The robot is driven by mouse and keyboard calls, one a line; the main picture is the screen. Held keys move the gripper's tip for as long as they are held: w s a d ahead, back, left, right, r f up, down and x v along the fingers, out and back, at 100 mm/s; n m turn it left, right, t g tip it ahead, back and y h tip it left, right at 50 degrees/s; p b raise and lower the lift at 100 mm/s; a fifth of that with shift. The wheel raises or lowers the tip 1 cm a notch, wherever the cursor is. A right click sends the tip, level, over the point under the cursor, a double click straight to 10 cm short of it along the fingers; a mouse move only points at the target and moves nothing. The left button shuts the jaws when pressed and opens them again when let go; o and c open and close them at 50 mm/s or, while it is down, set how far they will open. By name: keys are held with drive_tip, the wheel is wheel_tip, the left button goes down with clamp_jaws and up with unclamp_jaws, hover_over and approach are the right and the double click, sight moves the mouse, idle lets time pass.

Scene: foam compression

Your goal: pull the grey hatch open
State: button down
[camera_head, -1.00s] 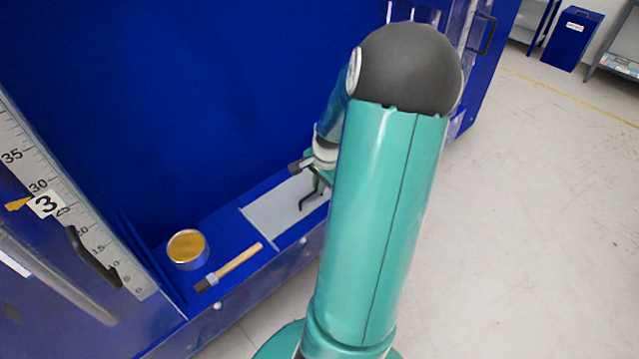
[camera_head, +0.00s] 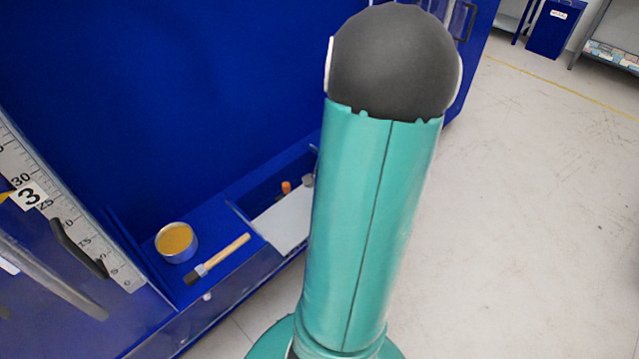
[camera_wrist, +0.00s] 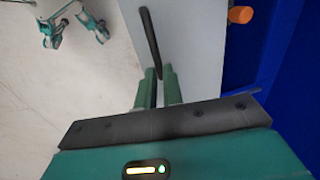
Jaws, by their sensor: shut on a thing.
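The grey hatch (camera_head: 286,222) lies in the blue ledge in the head view, with a dark opening along its far side. It also shows as a pale panel in the wrist view (camera_wrist: 192,45). My gripper (camera_wrist: 158,76) is shut on the hatch's black bar handle (camera_wrist: 150,42), whose free length stretches beyond the fingers in the wrist view. In the head view my teal arm hides the gripper, the handle and the hatch's right part.
An orange-topped item (camera_head: 286,187) shows in the opening, and also in the wrist view (camera_wrist: 240,14). A yellow-topped tin (camera_head: 176,242) and a wooden-handled brush (camera_head: 217,259) lie on the ledge to the left. A tall blue wall (camera_head: 180,90) stands behind. Floor at right is clear.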

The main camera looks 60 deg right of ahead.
drive_tip(key=shift+s+a, duration=0.1)
drive_tip(key=shift+s, duration=0.25)
drive_tip(key=c, duration=1.5)
unclamp_jaws()
drive_tip(key=shift+r, duration=0.15)
drive_tip(key=s+r, duration=0.1)
drive_tip(key=r, duration=0.8)
drive_tip(key=s+r, duration=0.1)
drive_tip(key=r, duration=0.3)
drive_tip(key=shift+s+a+r, duration=0.15)
drive_tip(key=shift+s+a, duration=0.15)
